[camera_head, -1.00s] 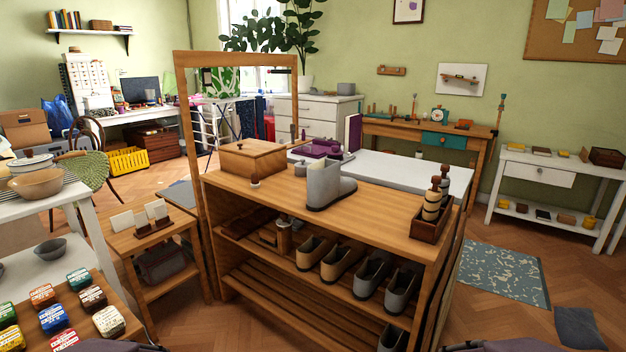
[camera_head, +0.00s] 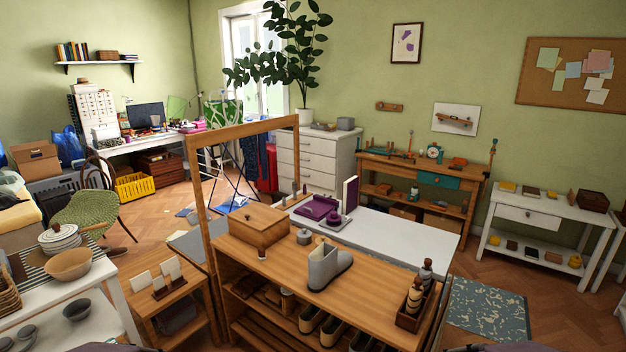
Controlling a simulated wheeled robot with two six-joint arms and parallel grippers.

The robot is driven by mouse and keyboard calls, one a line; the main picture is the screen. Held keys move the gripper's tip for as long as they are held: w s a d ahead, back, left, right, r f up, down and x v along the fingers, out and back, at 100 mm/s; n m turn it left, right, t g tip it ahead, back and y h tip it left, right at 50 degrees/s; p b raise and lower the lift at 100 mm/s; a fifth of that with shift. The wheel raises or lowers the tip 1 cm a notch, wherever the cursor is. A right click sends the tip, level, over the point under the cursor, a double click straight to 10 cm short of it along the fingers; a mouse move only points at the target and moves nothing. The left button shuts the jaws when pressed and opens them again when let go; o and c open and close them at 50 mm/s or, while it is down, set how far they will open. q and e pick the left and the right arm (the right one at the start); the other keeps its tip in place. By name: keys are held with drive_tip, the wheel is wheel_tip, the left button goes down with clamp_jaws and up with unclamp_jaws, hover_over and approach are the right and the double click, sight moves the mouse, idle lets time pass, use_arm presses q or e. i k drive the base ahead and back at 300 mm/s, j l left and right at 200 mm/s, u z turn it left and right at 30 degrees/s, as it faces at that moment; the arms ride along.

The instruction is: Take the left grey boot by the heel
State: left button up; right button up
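A grey ankle boot (camera_head: 324,270) stands upright on the wooden bench top (camera_head: 375,307). Its toe points right and its tall shaft and heel are at the left. It is the only boot I see on the top. On the shelf below, beige-lined shoes (camera_head: 311,318) and a grey shoe (camera_head: 361,340) are partly cut off by the bottom edge. Neither of my grippers is in view; only small dark parts, probably of my arms, show at the bottom edge.
A wooden box (camera_head: 257,228) and a small grey pot (camera_head: 304,237) stand left of and behind the boot. A crate of brushes (camera_head: 417,303) is at the bench's right end. A wooden frame (camera_head: 198,205) rises at the left. The top around the boot is clear.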

sight(322, 271)
drive_tip(key=i+l+u, duration=0.1)
drive_tip(key=i+u, duration=0.25)
drive_tip(key=i+l+u, duration=0.15)
drive_tip(key=u, duration=0.2)
drive_tip(key=i+l+u, duration=0.35)
drive_tip(key=j, duration=0.1)
